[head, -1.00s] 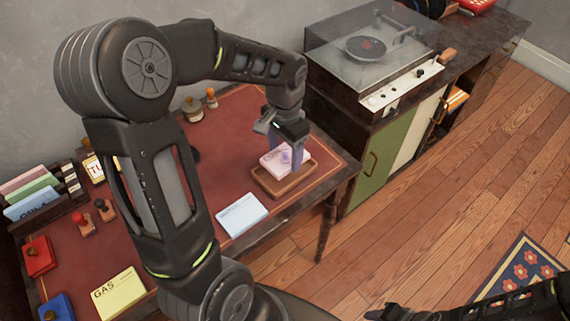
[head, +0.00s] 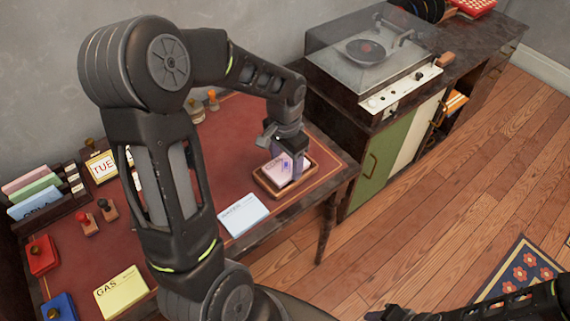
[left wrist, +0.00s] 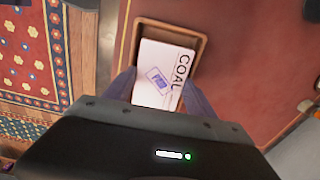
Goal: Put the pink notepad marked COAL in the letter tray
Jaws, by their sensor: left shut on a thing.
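The pink notepad marked COAL (head: 275,171) lies flat within the rim of the brown wooden letter tray (head: 301,186) at the right end of the desk. My left gripper (head: 289,164) is shut on the notepad from above, one finger at each side. The left wrist view shows the notepad (left wrist: 157,60) with COAL along its right edge, inside the walls of the tray (left wrist: 199,48). My fingers (left wrist: 160,92) reach down beside it; its near end is partly hidden. I cannot tell whether it touches the tray floor. My right gripper (head: 385,313) shows only partly at the bottom edge.
A pale blue notepad (head: 243,214) lies left of the tray near the desk's front edge. A yellow GAS pad (head: 121,291), stamps (head: 87,224) and a file rack (head: 40,200) stand farther left. A cabinet with a record player (head: 372,55) stands to the right.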

